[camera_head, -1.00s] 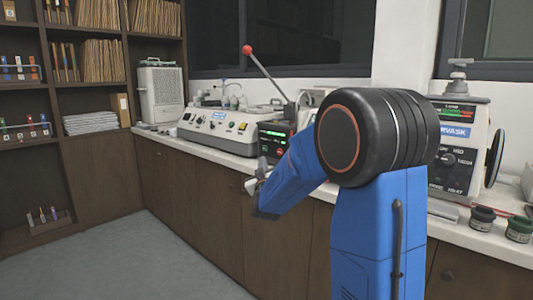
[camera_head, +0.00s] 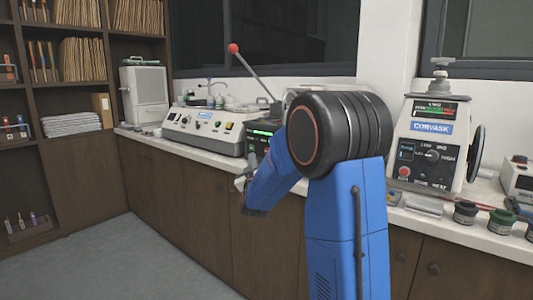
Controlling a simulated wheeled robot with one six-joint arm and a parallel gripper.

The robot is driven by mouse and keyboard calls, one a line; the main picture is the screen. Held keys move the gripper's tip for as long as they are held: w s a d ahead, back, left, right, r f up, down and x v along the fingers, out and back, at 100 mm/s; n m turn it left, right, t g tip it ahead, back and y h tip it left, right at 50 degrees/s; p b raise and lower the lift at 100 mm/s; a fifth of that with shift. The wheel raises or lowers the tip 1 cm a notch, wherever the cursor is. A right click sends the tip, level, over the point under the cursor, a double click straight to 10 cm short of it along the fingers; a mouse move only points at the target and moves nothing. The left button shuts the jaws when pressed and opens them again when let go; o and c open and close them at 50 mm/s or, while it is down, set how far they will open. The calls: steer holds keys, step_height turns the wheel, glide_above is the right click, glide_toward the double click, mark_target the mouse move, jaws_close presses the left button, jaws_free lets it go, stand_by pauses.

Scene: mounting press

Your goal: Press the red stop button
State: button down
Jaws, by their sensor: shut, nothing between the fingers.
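A white press-like machine labelled CORVASK (camera_head: 430,145) stands on the counter right of my arm. A round red button (camera_head: 404,171) sits low on the left of its dark control panel. The panel also has dials and a lit display on top. My gripper (camera_head: 239,184) is small in the picture, in front of the cabinet doors left of my blue arm. It is shut and empty, well apart from the machine and the button. A dark unit with a green display (camera_head: 262,134) is partly hidden behind my arm.
The counter (camera_head: 475,228) runs along the wall. Dark jars (camera_head: 465,213) and small tools lie in front of the CORVASK machine. A long red-knobbed lever (camera_head: 233,48) rises behind a beige machine (camera_head: 204,130). Shelves stand at left; the grey floor is clear.

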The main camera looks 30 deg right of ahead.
steer(key=shift+w+d, duration=0.35)
steer(key=shift+d, duration=0.6)
steer(key=shift+w+d, duration=0.35)
steer(key=shift+d, duration=0.55)
steer(key=shift+w+d, duration=0.35)
steer(key=shift+d, duration=0.6)
steer(key=shift+d, duration=0.2)
steer(key=shift+w+d, duration=0.1)
steer(key=shift+d, duration=0.15)
steer(key=shift+w+d, duration=0.15)
steer(key=shift+d, duration=0.15)
stand_by(0.6)
steer(key=shift+a, duration=0.1)
stand_by(0.3)
steer(key=shift+s+a, duration=0.3)
steer(key=shift+a, duration=0.35)
steer(key=shift+s+a, duration=0.3)
steer(key=shift+a, duration=0.45)
steer(key=shift+s+a, duration=0.25)
steer(key=shift+a, duration=0.55)
steer(key=shift+s+a, duration=0.3)
steer(key=shift+a, duration=0.45)
